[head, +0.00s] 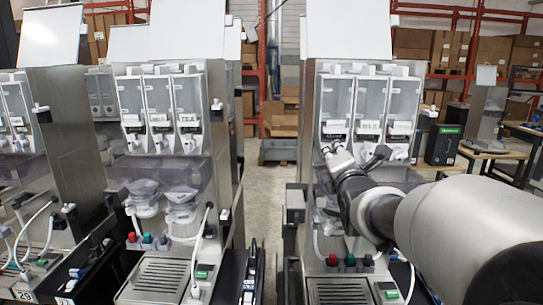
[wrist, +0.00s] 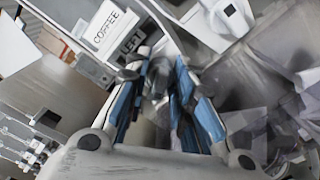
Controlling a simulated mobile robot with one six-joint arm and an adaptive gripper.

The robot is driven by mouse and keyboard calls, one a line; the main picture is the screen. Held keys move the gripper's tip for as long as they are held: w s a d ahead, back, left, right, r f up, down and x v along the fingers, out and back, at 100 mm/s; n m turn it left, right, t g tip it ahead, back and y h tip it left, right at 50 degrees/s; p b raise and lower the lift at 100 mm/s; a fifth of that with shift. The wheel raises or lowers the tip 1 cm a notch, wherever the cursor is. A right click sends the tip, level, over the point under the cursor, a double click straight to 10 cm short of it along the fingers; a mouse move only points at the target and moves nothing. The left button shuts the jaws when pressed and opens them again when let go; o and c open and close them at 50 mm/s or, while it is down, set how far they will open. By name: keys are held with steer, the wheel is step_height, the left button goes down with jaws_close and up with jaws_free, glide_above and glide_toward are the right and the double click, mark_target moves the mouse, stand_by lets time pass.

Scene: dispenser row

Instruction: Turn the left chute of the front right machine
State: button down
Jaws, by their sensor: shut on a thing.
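The front right machine (head: 317,215) is a tall steel dispenser with three clear canisters in a row. Its left canister (head: 336,98) is above my gripper (head: 338,156). In the wrist view, my gripper (wrist: 160,85) has blue-padded fingers closed around a small grey piece, the left chute (wrist: 160,72). Labels reading COFFEE (wrist: 108,27) and LEFT (wrist: 132,40) are just beside the fingertips. The chute is mostly hidden by the fingers, so its angle cannot be told. The middle and right canisters stand to the right, with a white chute (wrist: 232,12) in the wrist view.
Another dispenser machine (head: 162,105) stands to the left across a narrow aisle, with one more at the far left. Clear plastic parts (wrist: 265,100) are at the right of the wrist view.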

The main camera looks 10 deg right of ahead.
steer(key=c, duration=1.7)
jaws_free()
